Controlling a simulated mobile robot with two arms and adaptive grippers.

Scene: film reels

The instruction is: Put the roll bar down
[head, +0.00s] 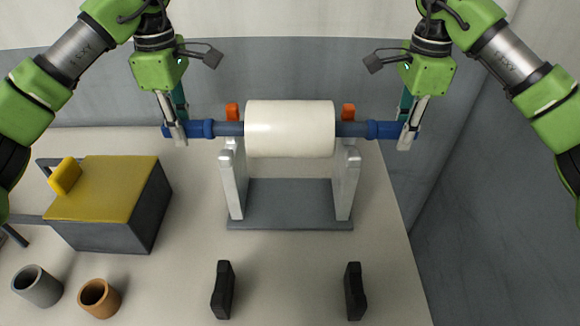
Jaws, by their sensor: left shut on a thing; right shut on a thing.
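The roll bar is a grey bar with blue ends (385,130) that runs level through a white roll (290,130). My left gripper (178,133) is shut on its left blue end, and my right gripper (406,133) is shut on its right blue end. Below the bar is a grey stand (290,205) with two pale uprights, one near each end of the roll. Orange pieces (232,111) show just behind the bar on both sides. The picture does not clearly show whether the bar touches the uprights.
Two black rests (223,290) stand apart on the front of the pale table (290,270). A dark box with a yellow top (105,188) is at the left. A grey cup (37,286) and an orange-brown cup (99,298) stand at the front left.

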